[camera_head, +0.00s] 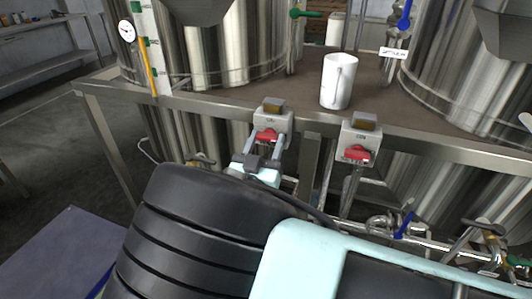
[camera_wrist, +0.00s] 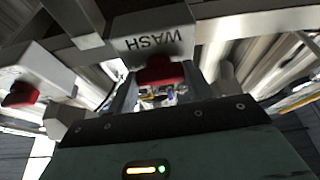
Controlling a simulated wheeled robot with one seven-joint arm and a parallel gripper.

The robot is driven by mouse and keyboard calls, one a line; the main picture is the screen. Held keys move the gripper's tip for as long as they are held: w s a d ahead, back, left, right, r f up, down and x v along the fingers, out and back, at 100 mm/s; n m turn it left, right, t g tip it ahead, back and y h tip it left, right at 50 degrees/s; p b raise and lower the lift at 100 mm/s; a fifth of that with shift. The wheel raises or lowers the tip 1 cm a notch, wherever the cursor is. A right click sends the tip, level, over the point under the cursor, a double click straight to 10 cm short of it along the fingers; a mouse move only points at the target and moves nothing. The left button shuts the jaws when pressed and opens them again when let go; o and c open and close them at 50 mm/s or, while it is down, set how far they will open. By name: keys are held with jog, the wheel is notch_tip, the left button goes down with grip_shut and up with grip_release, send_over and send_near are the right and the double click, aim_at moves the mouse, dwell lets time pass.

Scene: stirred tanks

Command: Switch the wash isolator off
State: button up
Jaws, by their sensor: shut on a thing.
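The wash isolator (camera_wrist: 155,35) is a grey box marked WASH, upside down in the wrist view. In the head view it is the left of two grey boxes (camera_head: 271,117) on the platform's front edge. Its red handle (camera_wrist: 160,71) also shows in the head view (camera_head: 266,136) and looks roughly crosswise there. My gripper (camera_head: 268,145) reaches up to it from below and is shut on the red handle, one finger on each side. The fingers hide part of the handle, so its exact angle is hard to tell.
A second isolator (camera_head: 359,140) with a red handle (camera_head: 357,153) sits close to the right. A white jug (camera_head: 338,81) stands on the platform (camera_head: 215,100) behind them. Steel tanks stand behind, and pipes with valves (camera_head: 404,225) run below right.

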jog(key=shift+m+h+b, duration=0.3)
jog(key=shift+m+b, duration=0.05)
jog(key=shift+m, duration=0.25)
jog(key=o, duration=1)
jog(key=b+v, duration=0.3)
jog(key=v, duration=1.4)
jog(key=shift+s+a, duration=0.2)
